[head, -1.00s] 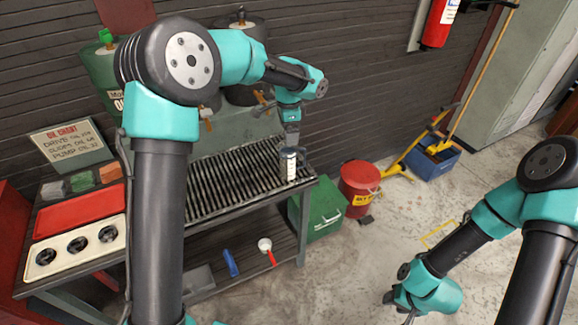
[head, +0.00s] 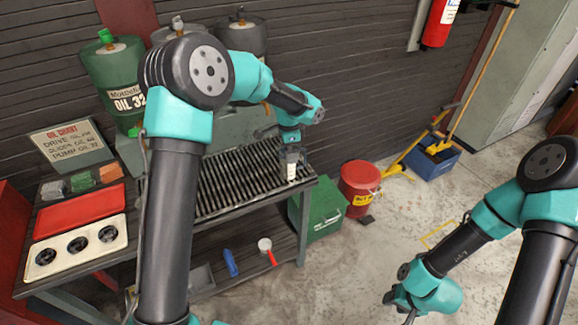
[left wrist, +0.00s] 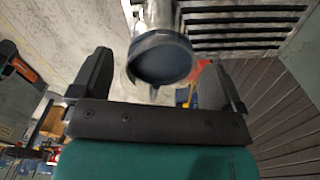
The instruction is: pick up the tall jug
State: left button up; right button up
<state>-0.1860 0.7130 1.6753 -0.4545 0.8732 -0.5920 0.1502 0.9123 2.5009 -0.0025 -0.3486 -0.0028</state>
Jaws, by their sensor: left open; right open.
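The tall jug (head: 291,174) stands upright at the right end of the slatted rack on the bench. In the head view my left gripper (head: 291,154) is right over it and hides its upper part. In the left wrist view the jug's silver body (left wrist: 160,13) and dark round mouth (left wrist: 160,60) show between the two spread fingers of my left gripper (left wrist: 156,72). The gripper is open, with gaps beside the mouth; I cannot tell whether any finger touches the jug. My right gripper (head: 399,307) is open and empty, low over the floor at the lower right.
Large drums, one a green oil drum (head: 116,85), stand behind the rack (head: 235,180). A red tray (head: 80,210) and a cream tray with round holes (head: 50,245) lie at the bench's left. A red bucket (head: 358,185) and green box (head: 322,212) stand right of the bench.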

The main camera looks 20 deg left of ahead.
pick_arm(q)
jog(key=shift+f, duration=1.4)
jog(key=shift+c, duration=0.2)
jog(key=c, duration=1.2)
jog(key=shift+r, duration=0.1)
jog(key=shift+c, duration=0.2)
jog(key=shift+w+r, duration=0.1)
jog(key=shift+r, duration=1.25)
jog(key=s+d, duration=0.1)
jog(key=s, duration=0.4)
jog(key=s+d+r, duration=0.1)
jog(key=s+d, duration=0.1)
jog(key=s, duration=0.3)
jog(key=s+d+r, duration=0.1)
jog(key=s, duration=0.4)
jog(key=shift+s+d, duration=0.25)
jog(key=shift+w, duration=0.1)
